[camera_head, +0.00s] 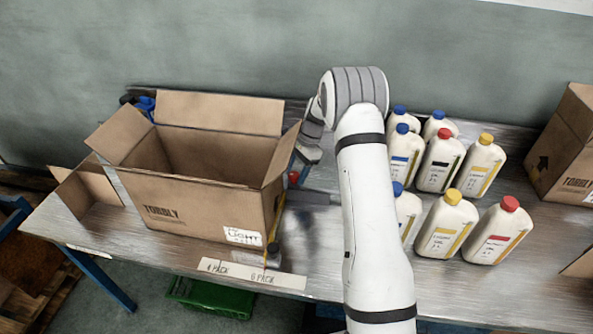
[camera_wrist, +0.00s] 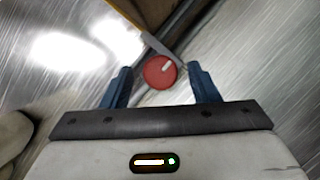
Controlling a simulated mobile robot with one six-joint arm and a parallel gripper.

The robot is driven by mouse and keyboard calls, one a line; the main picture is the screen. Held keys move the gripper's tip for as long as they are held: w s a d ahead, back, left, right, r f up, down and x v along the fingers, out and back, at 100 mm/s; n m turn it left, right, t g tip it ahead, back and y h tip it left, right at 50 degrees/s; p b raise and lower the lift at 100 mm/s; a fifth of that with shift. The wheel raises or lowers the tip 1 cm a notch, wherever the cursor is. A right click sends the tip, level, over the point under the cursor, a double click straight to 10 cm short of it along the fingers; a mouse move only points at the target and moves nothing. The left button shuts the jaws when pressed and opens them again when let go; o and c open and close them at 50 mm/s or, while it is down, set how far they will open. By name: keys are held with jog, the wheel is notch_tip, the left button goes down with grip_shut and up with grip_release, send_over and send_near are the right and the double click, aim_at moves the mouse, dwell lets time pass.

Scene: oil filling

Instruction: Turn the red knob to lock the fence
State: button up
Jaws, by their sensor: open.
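The red knob (camera_wrist: 160,72) shows in the wrist view as a round red disc with a pale mark on its face. It also shows small in the head view (camera_head: 293,178), just right of the open cardboard box. My gripper (camera_wrist: 161,78) is open, with one blue finger on each side of the knob and a gap on both sides. The grey metal fence (camera_head: 312,197) shows partly beside the knob; my arm covers its right part. My gripper's fingers are mostly hidden behind the box flap and arm in the head view.
An open cardboard box (camera_head: 190,205) stands left of my arm. Several white bottles (camera_head: 440,165) with coloured caps stand close on the right. Another box (camera_head: 570,150) is at the far right. A label strip (camera_head: 252,274) lies along the table's front edge.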

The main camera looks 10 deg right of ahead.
jog(key=b+v, duration=0.1)
jog(key=v, duration=0.6)
jog(key=shift+d+r, duration=0.15)
jog(key=shift+r, duration=0.2)
